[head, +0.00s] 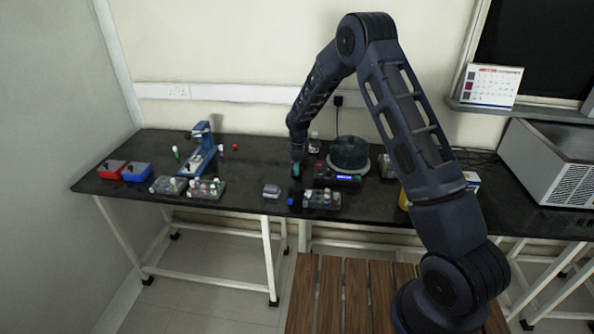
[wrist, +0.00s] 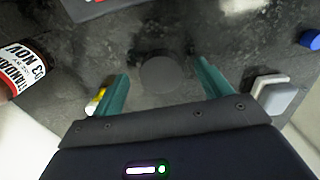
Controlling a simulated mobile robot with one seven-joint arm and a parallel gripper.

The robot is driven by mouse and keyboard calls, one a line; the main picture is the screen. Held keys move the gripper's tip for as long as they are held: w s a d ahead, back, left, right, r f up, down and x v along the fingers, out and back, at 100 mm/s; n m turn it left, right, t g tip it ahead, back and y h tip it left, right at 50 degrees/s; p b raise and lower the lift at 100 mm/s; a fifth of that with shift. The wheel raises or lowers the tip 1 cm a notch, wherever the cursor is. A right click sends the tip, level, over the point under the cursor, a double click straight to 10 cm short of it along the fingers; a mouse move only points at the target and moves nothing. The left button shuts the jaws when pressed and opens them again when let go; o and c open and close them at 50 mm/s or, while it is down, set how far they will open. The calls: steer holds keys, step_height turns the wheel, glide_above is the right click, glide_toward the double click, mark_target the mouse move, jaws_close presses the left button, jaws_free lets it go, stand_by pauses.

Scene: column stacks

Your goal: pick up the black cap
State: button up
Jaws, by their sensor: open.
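In the wrist view a dark round disc (wrist: 165,75), which looks like the black cap, lies on the dark counter between my fingertips. It blends with the black surface, so its edges are hard to tell. My gripper (wrist: 160,68) is open, with one teal finger on each side of the disc and a gap to both. It holds nothing. In the head view my gripper (head: 296,170) is low over the middle of the black counter. I cannot make out the cap there.
In the wrist view a labelled bottle (wrist: 22,68) is at the left, a pale block (wrist: 272,95) by the right finger, and a blue cap (wrist: 311,39) at the upper right. In the head view a rack (head: 322,199) and a round device (head: 349,152) stand nearby.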

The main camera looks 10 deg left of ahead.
steer(key=shift+f, duration=0.35)
steer(key=c, duration=1)
steer(key=shift+c, duration=0.2)
